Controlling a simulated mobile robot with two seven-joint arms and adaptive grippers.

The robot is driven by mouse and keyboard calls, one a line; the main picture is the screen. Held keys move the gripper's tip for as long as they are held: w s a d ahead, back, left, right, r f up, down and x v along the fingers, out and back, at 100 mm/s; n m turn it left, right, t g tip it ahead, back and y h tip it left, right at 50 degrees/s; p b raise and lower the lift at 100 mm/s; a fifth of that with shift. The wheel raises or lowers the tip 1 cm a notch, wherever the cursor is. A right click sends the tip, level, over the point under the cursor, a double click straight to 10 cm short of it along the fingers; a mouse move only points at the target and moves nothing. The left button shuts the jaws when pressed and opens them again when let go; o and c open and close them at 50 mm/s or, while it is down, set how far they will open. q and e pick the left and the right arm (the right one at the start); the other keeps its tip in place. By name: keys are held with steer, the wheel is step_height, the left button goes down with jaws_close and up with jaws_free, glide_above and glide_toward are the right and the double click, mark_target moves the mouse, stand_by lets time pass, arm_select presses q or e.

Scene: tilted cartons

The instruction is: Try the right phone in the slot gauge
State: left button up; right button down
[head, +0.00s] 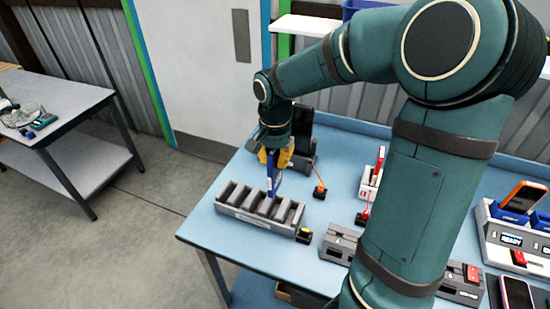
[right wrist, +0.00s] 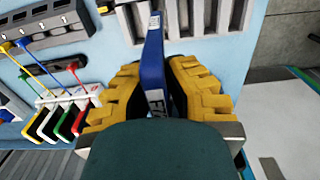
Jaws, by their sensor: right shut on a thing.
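My right gripper (head: 276,157) has yellow fingers and points down at the far side of the table. It is shut on a slim blue phone (head: 274,182), seen nearly edge on and roughly upright. In the right wrist view the blue phone (right wrist: 153,60) stands between the two yellow fingers (right wrist: 155,95), with part of a white label showing. The slot gauge (head: 240,214) is a grey block with several slots. The phone's lower end overlaps the gauge's slots in both views; I cannot tell whether it is inside one. My left gripper is not in view.
An orange phone (head: 524,196) leans in a blue cradle on a grey station, and another phone (head: 517,293) lies nearer. A dark upright device (head: 302,125) stands behind my gripper. A small black-yellow block (head: 304,235) sits beside the gauge. Coloured leads (right wrist: 45,60) lie nearby.

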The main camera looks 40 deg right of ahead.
steer(key=shift+r+p, duration=1.9)
steer(key=shift+r, duration=0.55)
steer(key=shift+f, duration=0.1)
